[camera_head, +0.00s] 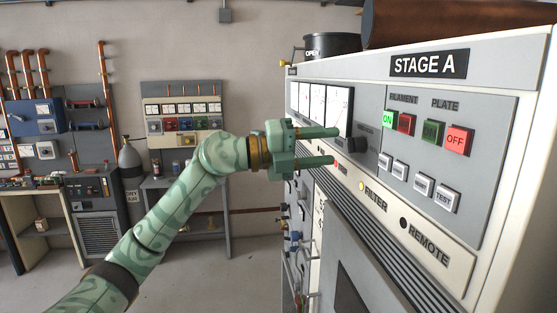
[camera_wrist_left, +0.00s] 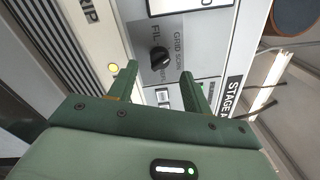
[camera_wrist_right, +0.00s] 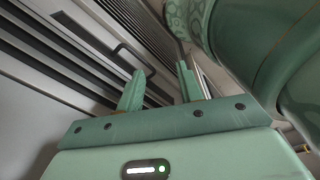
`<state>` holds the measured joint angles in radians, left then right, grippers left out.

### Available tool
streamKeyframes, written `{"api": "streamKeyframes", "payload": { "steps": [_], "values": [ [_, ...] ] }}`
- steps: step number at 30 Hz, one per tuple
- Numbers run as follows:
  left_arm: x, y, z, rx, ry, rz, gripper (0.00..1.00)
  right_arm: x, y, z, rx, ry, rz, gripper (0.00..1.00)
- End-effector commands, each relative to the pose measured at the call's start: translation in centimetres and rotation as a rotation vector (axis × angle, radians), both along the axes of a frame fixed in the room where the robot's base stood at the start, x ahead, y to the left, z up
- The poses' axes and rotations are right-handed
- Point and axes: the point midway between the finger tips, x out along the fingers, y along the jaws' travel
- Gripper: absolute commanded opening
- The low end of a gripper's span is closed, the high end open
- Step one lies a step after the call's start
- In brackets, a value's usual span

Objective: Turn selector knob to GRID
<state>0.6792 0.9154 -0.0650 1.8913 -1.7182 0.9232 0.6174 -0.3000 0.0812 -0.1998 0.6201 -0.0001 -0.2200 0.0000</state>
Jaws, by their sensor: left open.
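The black selector knob (camera_head: 357,145) sits on the STAGE A panel, right of the white meters. In the left wrist view the knob (camera_wrist_left: 160,57) is ahead of the fingertips, with FIL, GRID and SCRN lettering (camera_wrist_left: 179,47) around it. I cannot tell which label it points at. My left gripper (camera_head: 335,146) is open and empty, its two fingers one above the other, pointing at the knob and apparently short of it. It also shows in the left wrist view (camera_wrist_left: 158,72). My right gripper (camera_wrist_right: 159,72) is open and empty, near dark slats; it is not in the head view.
FILAMENT and PLATE buttons (camera_head: 404,123) and small grey push buttons (camera_head: 424,186) are right of the knob. The FILTER lamp (camera_head: 361,186) is below. A thin black handle (camera_wrist_right: 133,51) is near my right fingers. Open floor (camera_head: 205,275) lies left of the rack.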

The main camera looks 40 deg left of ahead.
Motion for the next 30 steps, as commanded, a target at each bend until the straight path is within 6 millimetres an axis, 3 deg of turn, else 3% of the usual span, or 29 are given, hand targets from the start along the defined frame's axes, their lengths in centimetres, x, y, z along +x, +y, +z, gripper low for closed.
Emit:
{"api": "streamKeyframes", "payload": {
  "steps": [3, 12, 18, 30],
  "values": [
    [-2.4, 2.4, -1.1, 0.005, 0.002, 0.004, 0.49, -0.1, 0.0, -2.5, 0.000, 0.002, 0.000, 0.36],
    [-7.2, 6.9, -1.1, 0.001, 0.003, 0.002, 0.49, -0.3, 0.1, -6.1, 0.001, 0.006, 0.000, 0.36],
    [-8.4, 8.0, -0.8, 0.001, 0.001, -0.001, 0.49, -0.3, 0.1, -6.7, 0.001, 0.007, 0.000, 0.36],
    [-8.5, 8.0, -0.6, 0.000, 0.000, -0.001, 0.49, -0.3, 0.1, -6.6, 0.001, 0.007, 0.000, 0.36]
  ]
}}
